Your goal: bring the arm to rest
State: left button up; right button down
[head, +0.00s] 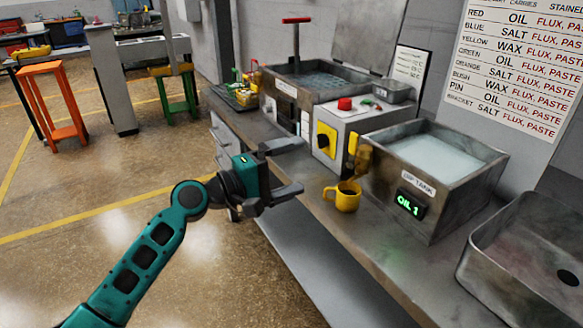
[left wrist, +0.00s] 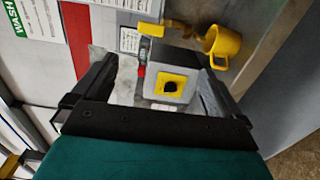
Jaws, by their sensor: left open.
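My left gripper (head: 287,168) is at the end of the teal arm in the middle of the head view. Its two dark fingers are spread apart with nothing between them. It hovers in front of the bench edge, left of a yellow mug (head: 344,196). In the left wrist view the open fingers (left wrist: 155,80) frame a grey control box with a yellow dial plate (left wrist: 172,86), which lies beyond them. The mug also shows in the left wrist view (left wrist: 224,46), apart from the fingers. My right gripper is not in view.
A dip tank (head: 432,155) with a green "OIL 1" display stands right of the mug. The control box (head: 345,125) and another liquid-filled tank (head: 318,84) stand behind. A metal sink (head: 530,245) is at the right.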

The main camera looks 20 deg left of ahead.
pick_arm(q)
jog(key=s+d+f+m+g+y, duration=0.1)
jog(key=s+f+m+y, duration=0.2)
jog(key=f, duration=0.8)
jog(key=s+d+f+m+g+y, duration=0.2)
jog(key=s+f+m+y, duration=0.3)
jog(key=s+f+m, duration=0.5)
jog(key=s+d+f, duration=0.1)
jog(key=s+f, duration=0.6)
jog(key=s, duration=0.2)
jog(key=shift+f+m+g+y, duration=0.15)
jog(key=shift+m+g+y, duration=0.15)
jog(key=shift+g, duration=0.1)
jog(key=shift+s, duration=0.1)
